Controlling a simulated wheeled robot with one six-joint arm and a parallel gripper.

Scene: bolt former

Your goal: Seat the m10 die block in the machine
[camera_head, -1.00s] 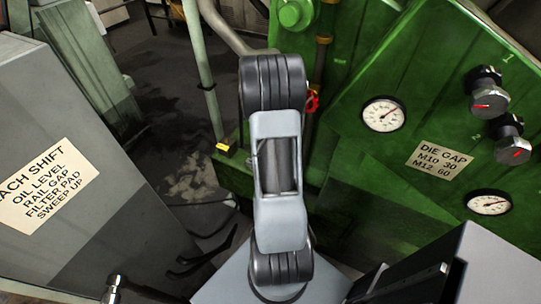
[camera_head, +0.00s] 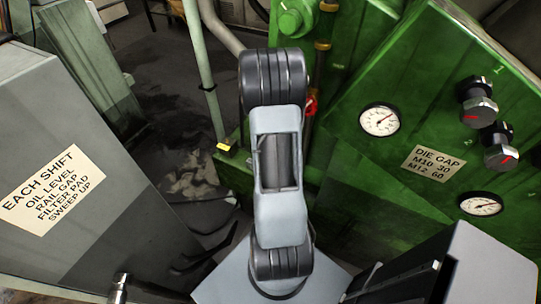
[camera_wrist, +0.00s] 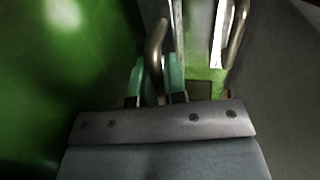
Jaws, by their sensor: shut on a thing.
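My gripper (camera_wrist: 156,80) shows only in the wrist view. Its two teal fingers are closed around a bent metal bar (camera_wrist: 154,48), which rises between them and curves over at the top. Whether this bar is part of the m10 die block cannot be told; no block is plainly visible. The green machine (camera_head: 345,200) fills the right side of the head view, with a DIE GAP label (camera_head: 438,163) reading M10 30, M12 60. The seat for the die is not identifiable. My arm stands upright in the middle of the head view and hides part of the machine.
The machine carries gauges (camera_head: 380,120) and black-and-steel knobs (camera_head: 478,102). A grey cabinet (camera_head: 95,215) with a shift checklist (camera_head: 52,190) stands at left. A pale green post (camera_head: 203,70) rises behind. In the wrist view, a second curved bar (camera_wrist: 238,32) is to the right.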

